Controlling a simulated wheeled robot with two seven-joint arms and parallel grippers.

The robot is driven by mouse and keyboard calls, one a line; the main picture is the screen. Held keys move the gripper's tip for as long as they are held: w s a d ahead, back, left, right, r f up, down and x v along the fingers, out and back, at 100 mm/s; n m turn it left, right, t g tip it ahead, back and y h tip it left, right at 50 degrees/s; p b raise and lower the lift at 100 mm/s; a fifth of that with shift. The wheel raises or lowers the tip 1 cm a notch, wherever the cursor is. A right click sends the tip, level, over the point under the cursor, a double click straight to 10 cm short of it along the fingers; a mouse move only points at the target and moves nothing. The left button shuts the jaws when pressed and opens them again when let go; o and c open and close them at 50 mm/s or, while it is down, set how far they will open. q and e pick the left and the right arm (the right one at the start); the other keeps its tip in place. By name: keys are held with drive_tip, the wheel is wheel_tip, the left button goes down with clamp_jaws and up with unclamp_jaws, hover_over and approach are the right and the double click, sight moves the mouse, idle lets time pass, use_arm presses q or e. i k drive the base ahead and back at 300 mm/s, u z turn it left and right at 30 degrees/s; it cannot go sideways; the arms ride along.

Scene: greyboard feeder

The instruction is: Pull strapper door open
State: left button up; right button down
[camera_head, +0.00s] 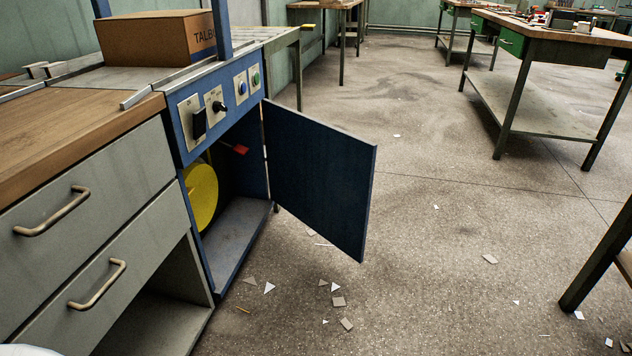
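The strapper (171,112) is a blue cabinet at the left with switches and buttons on its front panel. Its blue door (318,178) stands wide open, swung out to the right from the hinge at the cabinet's right edge. Inside the cabinet a yellow disc (201,196) and a small red part (240,150) show. Neither of my grippers is in view, so nothing is seen touching the door. The outer face of the door and any handle on it are not clearly shown.
A wooden-topped grey drawer unit (90,215) adjoins the strapper at the left. A cardboard box (150,38) sits on top of the strapper. Workbenches stand at the back and right. The floor (440,240) right of the door is open, with paper scraps scattered about.

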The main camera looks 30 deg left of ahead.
sight(320, 172)
drive_tip(key=k, duration=0.75)
drive_tip(key=u, duration=0.65)
drive_tip(key=i, duration=2.15)
